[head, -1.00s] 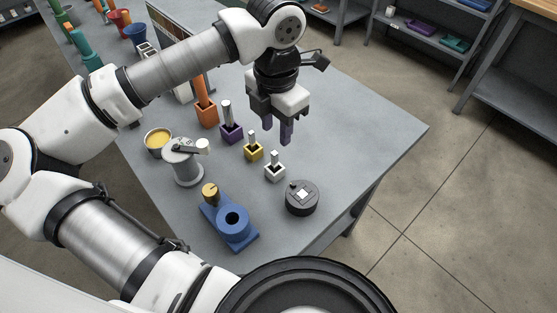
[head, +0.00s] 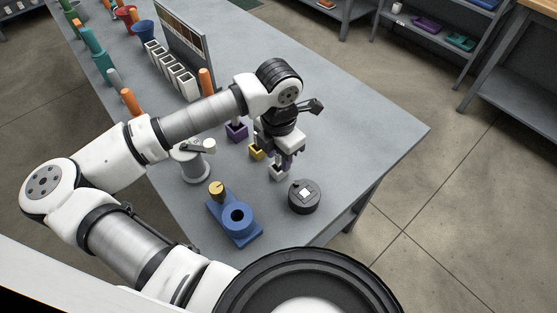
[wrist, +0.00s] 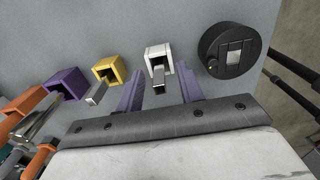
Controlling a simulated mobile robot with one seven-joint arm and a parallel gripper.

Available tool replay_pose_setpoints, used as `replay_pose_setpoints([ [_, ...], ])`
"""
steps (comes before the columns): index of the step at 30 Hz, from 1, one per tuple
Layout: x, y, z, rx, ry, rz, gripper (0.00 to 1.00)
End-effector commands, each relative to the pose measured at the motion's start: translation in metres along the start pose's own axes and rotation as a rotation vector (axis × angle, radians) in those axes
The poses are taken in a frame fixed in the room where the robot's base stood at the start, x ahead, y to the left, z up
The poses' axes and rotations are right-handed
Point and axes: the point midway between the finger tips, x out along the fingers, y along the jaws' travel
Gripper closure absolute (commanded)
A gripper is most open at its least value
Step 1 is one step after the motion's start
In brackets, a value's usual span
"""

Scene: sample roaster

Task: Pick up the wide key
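Metal keys stand in small square holders on the grey table. A key (wrist: 160,78) rises from the white holder (wrist: 157,54), a second key (wrist: 97,94) from the yellow holder (wrist: 108,68), and another stands by the purple holder (wrist: 64,85). Which is the wide key I cannot tell for certain. My gripper (wrist: 162,76) is open, with its two purple fingers on either side of the key in the white holder and gaps visible. In the head view my gripper (head: 283,161) is low over the white holder (head: 276,174) and partly hides it.
A round black device (head: 304,205) with a pale square slot stands close to the right of the white holder. The yellow holder (head: 257,153) is close behind left. A blue stand (head: 238,235) and a grey device (head: 194,170) are nearer left. The table's right side is clear.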

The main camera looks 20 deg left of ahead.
Motion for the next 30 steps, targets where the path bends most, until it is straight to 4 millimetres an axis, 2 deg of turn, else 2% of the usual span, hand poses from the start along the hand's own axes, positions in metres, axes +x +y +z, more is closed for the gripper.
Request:
replay_pose_setpoints([
  [1, 0.000, 0.000, 0.000, 0.000, 0.000, 0.000, 0.63],
  [9, 0.000, 0.000, 0.000, 0.000, 0.000, 0.000, 0.98],
  [10, 0.000, 0.000, 0.000, 0.000, 0.000, 0.000, 1.00],
  [19, -0.001, 0.000, 0.000, 0.000, 0.000, 0.001, 1.00],
  [22, -0.007, 0.001, 0.000, -0.001, -0.001, 0.004, 1.00],
  [26, -0.027, 0.001, 0.000, 0.000, 0.000, 0.007, 1.00],
  [30, -0.056, 0.001, 0.000, -0.001, 0.000, 0.007, 1.00],
])
